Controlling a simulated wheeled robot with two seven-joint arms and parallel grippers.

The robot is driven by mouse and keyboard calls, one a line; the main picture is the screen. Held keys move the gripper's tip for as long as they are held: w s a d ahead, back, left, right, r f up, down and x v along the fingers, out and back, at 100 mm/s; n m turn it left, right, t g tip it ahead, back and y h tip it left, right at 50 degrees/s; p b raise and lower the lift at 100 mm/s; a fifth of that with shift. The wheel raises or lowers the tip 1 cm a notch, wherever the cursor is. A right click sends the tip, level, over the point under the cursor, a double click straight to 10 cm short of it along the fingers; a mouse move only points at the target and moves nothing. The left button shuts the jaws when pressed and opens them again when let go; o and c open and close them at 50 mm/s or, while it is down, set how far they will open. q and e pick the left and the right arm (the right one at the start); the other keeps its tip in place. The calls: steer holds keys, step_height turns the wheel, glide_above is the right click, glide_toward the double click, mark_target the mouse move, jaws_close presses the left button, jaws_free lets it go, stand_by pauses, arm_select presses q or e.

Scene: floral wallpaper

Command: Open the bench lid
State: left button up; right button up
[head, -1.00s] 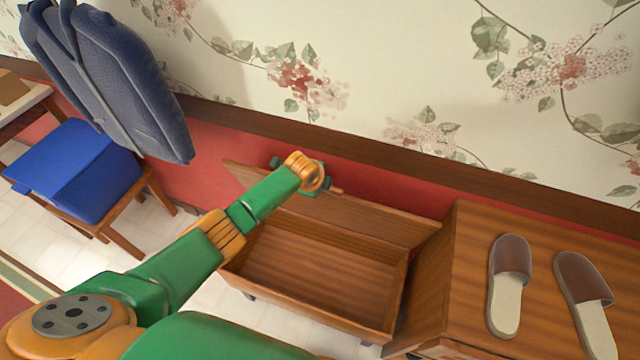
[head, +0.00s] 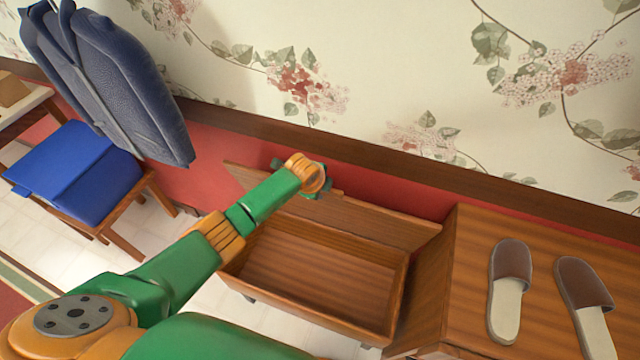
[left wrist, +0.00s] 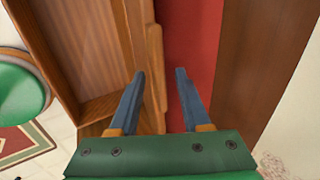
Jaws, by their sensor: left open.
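The wooden bench (head: 315,275) stands below the wall with its box open and its inside empty. Its lid (head: 385,222) is raised at the back, leaning toward the red lower wall. My left gripper (head: 300,180) is at the lid's upper edge, partly hidden by my wrist in the head view. In the left wrist view my left gripper (left wrist: 160,92) is open, its blue fingers apart with nothing held. The lid's edge with a wooden handle strip (left wrist: 156,72) lies close to the left finger; contact cannot be told. My right gripper is not in view.
A wooden cabinet (head: 470,270) with two slippers (head: 510,290) (head: 585,300) stands right of the bench. A rug (left wrist: 30,145) lies on the floor.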

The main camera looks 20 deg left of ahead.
arm_select(q)
steer(key=p+v, duration=0.2)
steer(key=v, duration=0.4)
steer(key=shift+r, duration=0.2)
steer(key=s+a+f+n+g, duration=0.1)
steer(key=s+f+n, duration=0.4)
steer(key=f, duration=0.4)
steer(key=s+a+f+n+g, duration=0.1)
steer(key=s+f+n, duration=0.2)
steer(key=s+f, duration=0.45)
steer(key=s+f+n+g, duration=0.1)
steer(key=s+f, duration=0.3)
steer(key=s, duration=0.5)
steer(key=s+f+n+g, duration=0.1)
steer(key=s+f+n, duration=0.3)
steer(key=s, duration=0.5)
steer(key=s+a+f+n+g, duration=0.1)
steer(key=s+f+n, duration=0.2)
steer(key=s, duration=0.7)
steer(key=shift+f, duration=0.6)
